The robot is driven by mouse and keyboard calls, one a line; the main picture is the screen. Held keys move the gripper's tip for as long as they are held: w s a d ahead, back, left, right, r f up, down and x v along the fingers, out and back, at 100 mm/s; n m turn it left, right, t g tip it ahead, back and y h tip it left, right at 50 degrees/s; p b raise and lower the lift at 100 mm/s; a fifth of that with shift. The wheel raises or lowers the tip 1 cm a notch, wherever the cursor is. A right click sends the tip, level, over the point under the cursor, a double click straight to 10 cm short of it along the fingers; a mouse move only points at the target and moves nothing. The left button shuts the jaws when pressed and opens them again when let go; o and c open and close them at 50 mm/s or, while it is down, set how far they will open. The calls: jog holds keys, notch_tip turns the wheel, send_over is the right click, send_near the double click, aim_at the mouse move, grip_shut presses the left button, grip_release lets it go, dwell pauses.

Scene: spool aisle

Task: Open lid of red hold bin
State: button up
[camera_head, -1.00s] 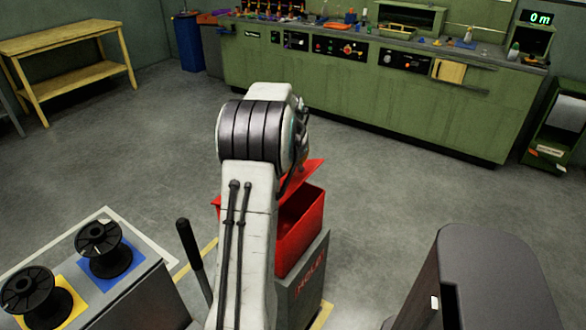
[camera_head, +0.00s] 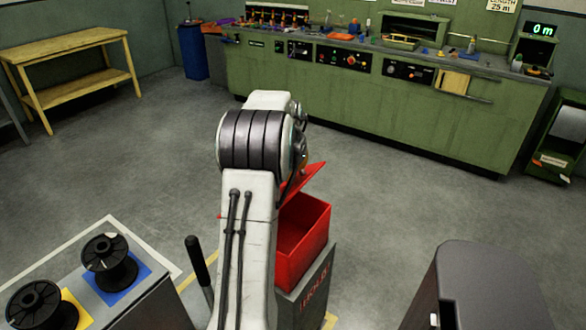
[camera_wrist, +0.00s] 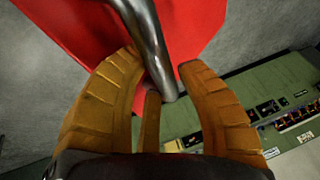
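The red hold bin (camera_head: 303,258) sits on a grey stand (camera_head: 312,295) lettered HOLD, just right of my arm in the head view. Its red lid (camera_head: 304,179) is tilted up at the back and the bin's interior shows. My arm hides part of the bin and lid. In the wrist view, my gripper (camera_wrist: 158,68) has its orange fingers on both sides of a grey metal handle (camera_wrist: 148,38), closed in close to it. The red lid (camera_wrist: 80,30) fills the view behind the handle. My gripper is hidden in the head view.
Black spools (camera_head: 108,260) stand on a grey cabinet at the lower left. A dark grey box-shaped unit (camera_head: 490,285) stands at the lower right. A long green bench (camera_head: 380,105) runs along the back, with a wooden table (camera_head: 65,50) to its left. Open floor lies between.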

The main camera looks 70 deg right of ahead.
jog(key=shift+o, duration=0.7)
jog(key=o, duration=0.3)
jog(key=shift+s+r, duration=0.1)
jog(key=shift+r, duration=0.1)
jog(key=v, duration=1.1)
jog(key=shift+a+r, duration=0.2)
jog(key=shift+r, duration=0.2)
